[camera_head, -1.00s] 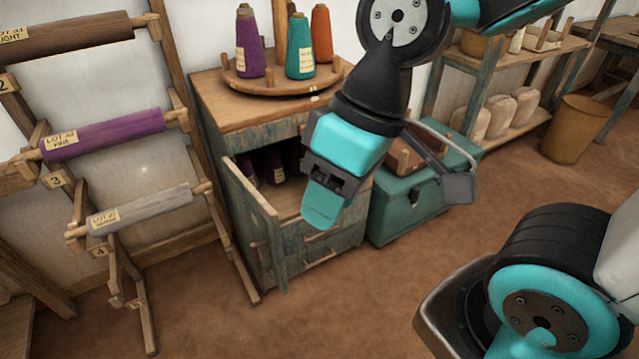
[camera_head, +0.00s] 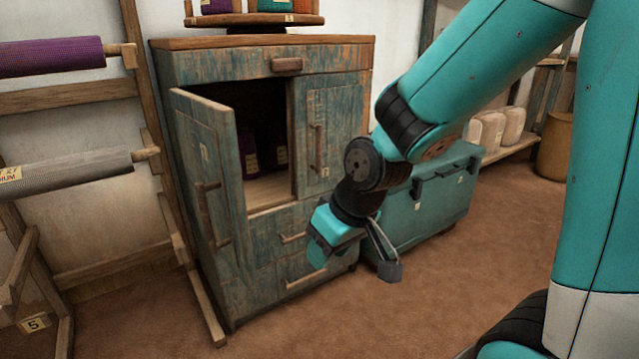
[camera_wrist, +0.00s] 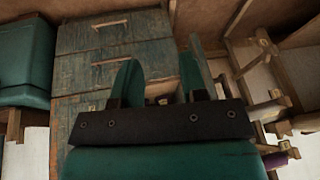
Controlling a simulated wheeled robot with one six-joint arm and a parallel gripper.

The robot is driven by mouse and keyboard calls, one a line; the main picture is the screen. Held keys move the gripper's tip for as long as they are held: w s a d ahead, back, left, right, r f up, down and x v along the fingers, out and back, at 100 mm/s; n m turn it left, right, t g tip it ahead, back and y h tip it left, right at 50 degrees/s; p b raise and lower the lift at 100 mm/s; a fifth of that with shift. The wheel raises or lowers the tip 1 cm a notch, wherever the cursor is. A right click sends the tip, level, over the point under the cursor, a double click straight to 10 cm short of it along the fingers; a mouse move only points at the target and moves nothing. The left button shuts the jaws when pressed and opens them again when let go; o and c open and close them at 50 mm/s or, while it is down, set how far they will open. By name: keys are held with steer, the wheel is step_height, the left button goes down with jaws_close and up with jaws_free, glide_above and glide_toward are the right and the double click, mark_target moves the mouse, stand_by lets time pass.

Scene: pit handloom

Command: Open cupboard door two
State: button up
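The teal wooden cupboard (camera_head: 265,225) stands against the wall. Its left door (camera_head: 212,190) is swung well open, showing dark cones inside on a shelf. Its right door (camera_head: 330,120) is closed, with an upright wooden handle (camera_head: 318,150) and a small label (camera_head: 325,172) whose number I cannot read. My gripper (camera_head: 318,252) is in front of the lower drawers, below the right door and apart from its handle. In the wrist view the two fingers of my gripper (camera_wrist: 158,62) stand apart with nothing held between them. Drawer fronts (camera_wrist: 112,65) appear beyond them.
A teal chest (camera_head: 435,205) stands close on the cupboard's right. A rack with yarn rolls (camera_head: 65,178) stands on the left. A round stand with cones (camera_head: 255,19) sits on the cupboard top. The floor (camera_head: 400,315) in front is clear.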

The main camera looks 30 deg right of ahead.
steer(key=w+f+t+b, duration=0.1)
steer(key=w+f+b, duration=0.15)
steer(key=f, duration=0.25)
steer(key=m+t+h+p, duration=0.1)
steer(key=m+t+h, duration=0.35)
steer(key=t, duration=0.85)
glide_toward(320, 148)
steer(key=shift+n+h, duration=0.25)
steer(key=w+p, duration=0.3)
steer(key=p, duration=0.2)
steer(key=w+p, duration=0.3)
steer(key=p, duration=0.2)
steer(key=w+d+p, duration=0.1)
steer(key=w+p, duration=0.2)
steer(key=p, duration=0.2)
steer(key=shift+w, duration=0.3)
steer(key=shift+w+d, duration=0.2)
steer(key=shift+w, duration=0.3)
steer(key=shift+c, duration=0.3)
steer(key=shift+d, duration=0.1)
jaws_close()
